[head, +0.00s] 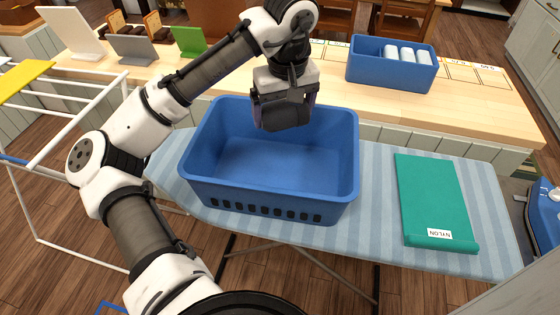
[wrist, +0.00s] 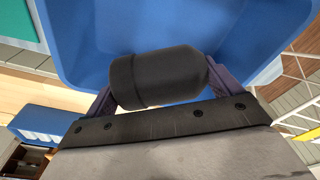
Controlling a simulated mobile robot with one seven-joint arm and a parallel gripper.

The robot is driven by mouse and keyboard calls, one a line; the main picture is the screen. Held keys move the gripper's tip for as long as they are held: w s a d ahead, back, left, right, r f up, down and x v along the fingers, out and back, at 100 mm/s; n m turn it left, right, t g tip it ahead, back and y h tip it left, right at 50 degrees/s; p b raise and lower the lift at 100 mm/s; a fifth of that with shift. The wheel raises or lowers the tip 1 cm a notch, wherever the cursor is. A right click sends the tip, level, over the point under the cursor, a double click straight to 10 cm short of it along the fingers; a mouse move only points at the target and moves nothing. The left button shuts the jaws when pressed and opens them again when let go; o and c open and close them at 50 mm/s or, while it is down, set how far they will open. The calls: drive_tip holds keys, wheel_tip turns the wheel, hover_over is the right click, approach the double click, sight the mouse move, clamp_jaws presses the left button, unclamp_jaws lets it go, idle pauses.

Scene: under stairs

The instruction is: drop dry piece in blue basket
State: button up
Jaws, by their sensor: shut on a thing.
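The blue basket (head: 335,190) stands on the striped ironing board, and its visible floor is bare. My gripper (head: 285,108) points down over the basket's back part. It is shut on a dark grey, rolled-looking piece (wrist: 158,78). In the wrist view the piece lies crosswise between the two purple fingers, with the blue basket (wrist: 240,25) behind it. In the head view the piece is hard to tell apart from the dark gripper. It looks to be near rim height, and I see no contact with the basket.
A teal folded cloth (head: 432,195) labelled NYLON lies on the ironing board (head: 490,215) to the right. A smaller blue bin (head: 385,72) with white rolls stands on the wooden counter (head: 330,70) behind. A white drying rack (head: 80,110) with a yellow cloth (head: 22,78) is at left.

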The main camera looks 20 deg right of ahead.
wheel_tip(320, 180, down, 6)
drive_tip(key=b, duration=0.5)
drive_tip(key=shift+r, duration=0.2)
drive_tip(key=o, duration=1.1)
drive_tip(key=r, duration=0.4)
drive_tip(key=s+r+b, duration=0.1)
drive_tip(key=r, duration=0.8)
drive_tip(key=shift+s+r, duration=0.3)
drive_tip(key=shift+r, duration=0.05)
